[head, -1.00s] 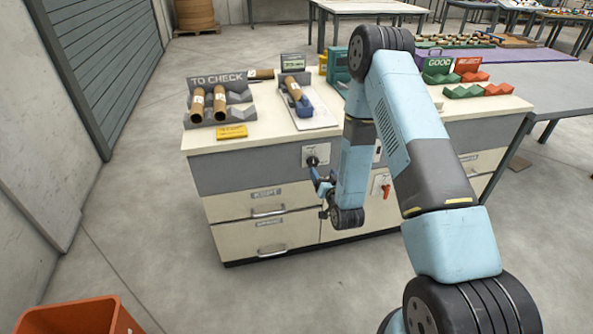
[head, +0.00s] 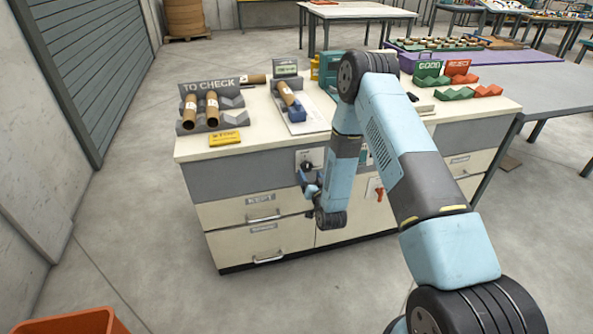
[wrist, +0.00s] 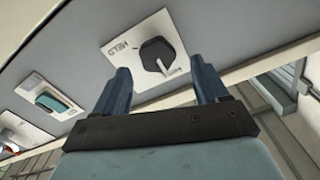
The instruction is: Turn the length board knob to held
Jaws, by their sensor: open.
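The length board knob (wrist: 156,56) is black and sits on a pale square plate (wrist: 120,45) in the wrist view. The word HELD is printed on the plate, to the knob's left. A short pale mark shows beside the knob; its exact setting is hard to read. In the head view the knob (head: 307,166) is on the front of the cabinet, left of my forearm. My gripper (wrist: 164,76) is open and empty, its two blue fingers pointing at the plate on either side of the knob. I cannot tell whether they touch it. It also shows in the head view (head: 306,180).
A red switch (head: 379,193) is right of my forearm on the cabinet front (head: 235,180). Drawers (head: 262,238) lie below the knob. The worktop holds a TO CHECK rack (head: 187,127) with tubes. An orange bin (head: 75,322) stands at lower left, with open floor between.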

